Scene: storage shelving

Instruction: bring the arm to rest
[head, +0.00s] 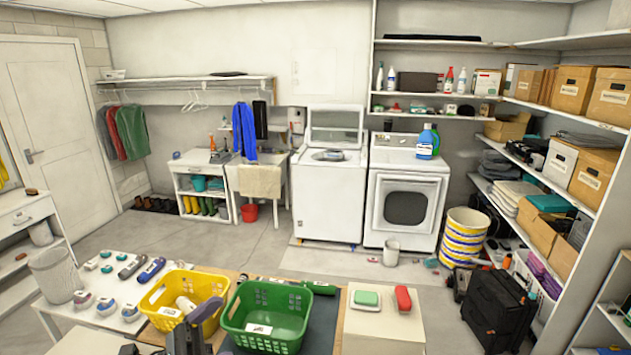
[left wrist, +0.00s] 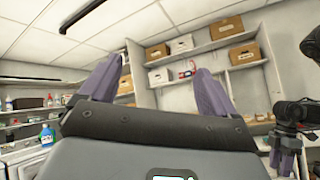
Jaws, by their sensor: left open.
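My left gripper (left wrist: 158,75) fills the middle of the left wrist view. Its two purple fingers stand wide apart with nothing between them, and shelving and boxes show behind the gap. In the head view, dark gripper parts (head: 190,330) reach up from the bottom edge, in front of the yellow basket (head: 163,296) and the green basket (head: 236,312). Most of the arm is out of frame there. My right gripper (left wrist: 285,150) shows at the right edge of the left wrist view, pointing down. Its purple fingers are small and partly cut off, so its opening is unclear.
A white table (head: 90,318) with shoes and brushes stands at the lower left beside a wire bin (head: 55,275). A pale box (head: 383,325) holds a green and a red item. Shelving (head: 555,200) lines the right. The floor (head: 340,265) behind the baskets is mostly clear.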

